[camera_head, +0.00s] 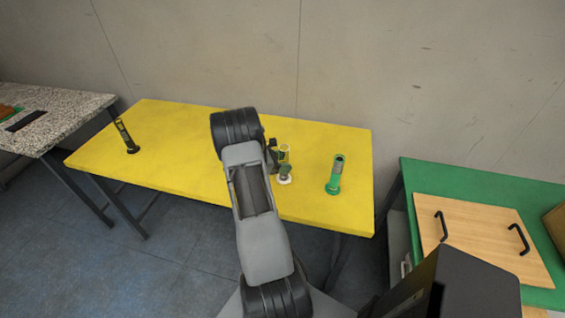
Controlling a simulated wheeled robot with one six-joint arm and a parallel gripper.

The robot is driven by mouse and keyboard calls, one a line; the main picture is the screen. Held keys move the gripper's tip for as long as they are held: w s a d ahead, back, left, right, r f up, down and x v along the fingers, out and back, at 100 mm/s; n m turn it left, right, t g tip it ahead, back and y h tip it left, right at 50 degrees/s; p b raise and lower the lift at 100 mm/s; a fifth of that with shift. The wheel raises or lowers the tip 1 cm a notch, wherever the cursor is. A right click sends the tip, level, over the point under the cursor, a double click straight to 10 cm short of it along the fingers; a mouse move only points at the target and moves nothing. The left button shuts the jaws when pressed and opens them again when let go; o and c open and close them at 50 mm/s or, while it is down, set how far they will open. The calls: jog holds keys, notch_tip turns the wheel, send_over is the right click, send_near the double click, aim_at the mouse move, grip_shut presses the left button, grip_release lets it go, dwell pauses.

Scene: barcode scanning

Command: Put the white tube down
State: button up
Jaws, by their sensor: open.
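A small tube with a white base (285,180) stands on the yellow table (180,150), just right of my arm; I take it as the white tube. Its upper part shows dark green and pale patches and is partly covered by my gripper. My gripper (280,157) is open at the tube's upper part, small and mostly hidden behind my arm. I cannot tell whether the fingers touch the tube.
A green tube (335,175) stands to the right on the yellow table. A black tube (126,136) stands near the left end. A green table (480,180) with a wooden board (480,240) and black handles is at right. A speckled counter (60,110) is at left.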

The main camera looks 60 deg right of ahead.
jog(key=b+v, duration=0.2)
jog(key=v, duration=1)
jog(key=a+r+m+t+y, duration=0.2)
jog(key=a+r+t, duration=0.15)
jog(key=a, duration=0.45)
jog(key=a+r+m+t+y, duration=0.2)
jog(key=a+r+m, duration=0.15)
jog(key=a, duration=0.35)
jog(key=s+a+r+m+t+y, duration=0.2)
jog(key=s+a+t+y, duration=0.1)
jog(key=a, duration=0.7)
jog(key=s+a+r+m+t+y, duration=0.2)
jog(key=s+a+r+t+y, duration=0.1)
jog(key=a, duration=0.6)
jog(key=shift+s+a+m+t, duration=0.35)
jog(key=shift+s+a+t, duration=0.1)
jog(key=shift+s, duration=0.5)
jog(key=shift+d, duration=0.1)
jog(key=shift+c, duration=0.5)
